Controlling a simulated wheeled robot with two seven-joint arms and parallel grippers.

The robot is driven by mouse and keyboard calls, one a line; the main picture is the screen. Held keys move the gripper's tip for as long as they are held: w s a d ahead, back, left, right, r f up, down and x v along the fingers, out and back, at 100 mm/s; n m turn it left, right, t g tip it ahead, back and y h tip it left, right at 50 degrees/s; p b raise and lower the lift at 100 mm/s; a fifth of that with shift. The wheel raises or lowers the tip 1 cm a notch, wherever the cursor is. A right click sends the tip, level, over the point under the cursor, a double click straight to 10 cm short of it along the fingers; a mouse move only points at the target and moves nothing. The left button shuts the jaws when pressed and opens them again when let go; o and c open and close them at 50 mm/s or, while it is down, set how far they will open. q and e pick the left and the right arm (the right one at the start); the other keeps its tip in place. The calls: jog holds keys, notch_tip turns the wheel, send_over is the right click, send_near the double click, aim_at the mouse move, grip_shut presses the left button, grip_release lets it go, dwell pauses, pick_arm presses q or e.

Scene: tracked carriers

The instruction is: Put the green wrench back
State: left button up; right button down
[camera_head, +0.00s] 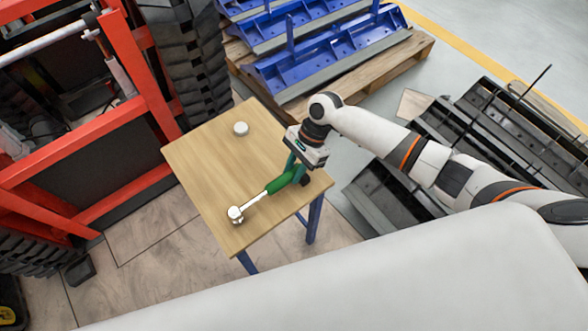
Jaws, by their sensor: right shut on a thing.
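The arm hides part of the handle's end. My left gripper is not in view.
A small white round object (241,128) stands on the back of the table. A red frame machine with black tracks (193,60) is close on the left. Blue metal parts (325,50) lie on a pallet behind. Black metal parts (390,195) lie at right. The table's left half is clear.

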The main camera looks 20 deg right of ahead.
jog(key=c, duration=1.1)
grip_release()
jog(key=shift+c, duration=0.2)
jog(key=p+v, duration=0.1)
jog(key=v, duration=1.1)
jog(key=shift+p, duration=0.3)
